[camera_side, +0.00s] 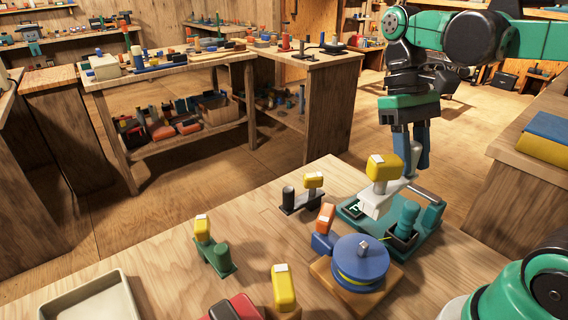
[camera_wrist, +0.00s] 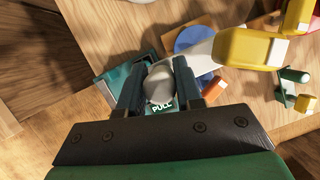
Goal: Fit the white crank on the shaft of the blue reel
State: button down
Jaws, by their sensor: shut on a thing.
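The white crank (camera_side: 376,203) with a yellow knob (camera_side: 383,168) is in my gripper (camera_side: 411,172), in the air over the teal tray. In the wrist view its rounded white end (camera_wrist: 159,84) is between my two fingers (camera_wrist: 160,92), and its arm runs right to the yellow knob (camera_wrist: 242,48). The blue reel (camera_side: 358,265) sits on a wooden block (camera_side: 328,285), in front of the crank in the side view. Its short grey shaft (camera_side: 363,247) stands up bare. In the wrist view the reel (camera_wrist: 190,38) is partly hidden behind the crank; its shaft is hidden.
The teal tray (camera_side: 350,214) holds green cylinders (camera_side: 407,215). A blue-and-orange piece (camera_side: 324,223) stands beside the reel. A black crank (camera_side: 290,203), a green crank (camera_side: 224,267) and another yellow knob (camera_side: 284,286) stand left. A pale tray (camera_side: 128,300) lies at front left. Open tabletop lies between.

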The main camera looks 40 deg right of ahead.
aim_at(402, 188)
jog(key=shift+f, duration=0.15)
jog(key=shift+f, duration=2.75)
jog(key=shift+f, duration=1.7)
jog(key=c, duration=0.5)
grip_release()
jog(key=v, duration=0.5)
jog(key=shift+w+r, duration=0.1)
jog(key=shift+r, duration=0.15)
